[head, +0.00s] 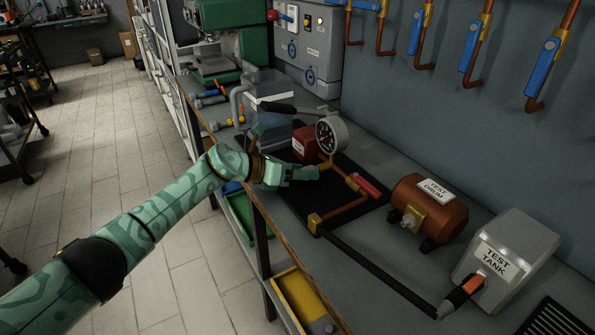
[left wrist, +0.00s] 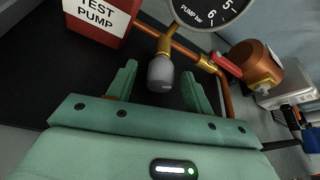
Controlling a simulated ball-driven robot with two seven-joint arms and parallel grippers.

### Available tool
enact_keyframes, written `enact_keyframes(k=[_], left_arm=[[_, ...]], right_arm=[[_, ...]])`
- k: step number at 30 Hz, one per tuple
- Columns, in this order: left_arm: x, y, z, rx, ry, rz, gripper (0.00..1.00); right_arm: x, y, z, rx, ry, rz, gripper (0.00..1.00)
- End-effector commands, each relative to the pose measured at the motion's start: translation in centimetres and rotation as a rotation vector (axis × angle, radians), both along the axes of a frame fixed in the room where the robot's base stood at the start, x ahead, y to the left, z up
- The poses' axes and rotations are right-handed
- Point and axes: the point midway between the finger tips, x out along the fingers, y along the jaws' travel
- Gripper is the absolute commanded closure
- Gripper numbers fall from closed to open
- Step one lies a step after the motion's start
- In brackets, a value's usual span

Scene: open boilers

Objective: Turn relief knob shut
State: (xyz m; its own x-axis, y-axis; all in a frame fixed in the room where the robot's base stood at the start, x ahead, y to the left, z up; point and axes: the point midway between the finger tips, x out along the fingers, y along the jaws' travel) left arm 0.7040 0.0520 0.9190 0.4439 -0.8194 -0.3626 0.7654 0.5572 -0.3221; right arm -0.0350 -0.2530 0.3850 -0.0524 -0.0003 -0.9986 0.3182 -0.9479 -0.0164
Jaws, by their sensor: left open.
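The relief knob appears to be the grey rounded knob (left wrist: 160,74) on a brass fitting, below the gauge in the left wrist view. My left gripper (left wrist: 158,88) is open, with one finger on each side of the knob and visible gaps between. In the head view my left gripper (head: 312,173) is over the black mat, just in front of the pump piping; the knob is not clear there. The pressure gauge (head: 331,133) stands behind it, and the red test pump (head: 305,144) sits behind and left. My right gripper is not in view.
A red-handled valve (head: 366,186) on copper pipe (head: 345,208) is right of the gripper. A black hose runs to the test tank (head: 510,262). The copper test drum (head: 428,210) stands behind it. Blue-handled tools (head: 546,66) hang on the wall.

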Motion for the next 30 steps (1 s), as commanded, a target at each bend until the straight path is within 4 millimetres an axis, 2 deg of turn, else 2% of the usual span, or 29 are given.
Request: enact_keyframes(k=[5,13,21,24,30], left_arm=[[-0.6,1.3,0.8,0.002,-0.003,0.002,0.49],[-3.7,7.0,3.6,0.003,-0.003,0.002,0.49],[-6.4,11.9,5.3,0.002,0.0,0.001,0.49],[-6.9,12.9,5.7,0.001,-0.001,0.001,0.49],[-7.2,13.4,5.9,0.0,0.001,0.0,0.49]], right_arm=[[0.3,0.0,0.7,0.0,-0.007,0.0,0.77],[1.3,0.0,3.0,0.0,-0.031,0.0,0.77],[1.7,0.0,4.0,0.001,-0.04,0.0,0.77],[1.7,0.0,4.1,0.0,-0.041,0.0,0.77],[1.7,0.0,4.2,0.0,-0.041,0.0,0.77]])
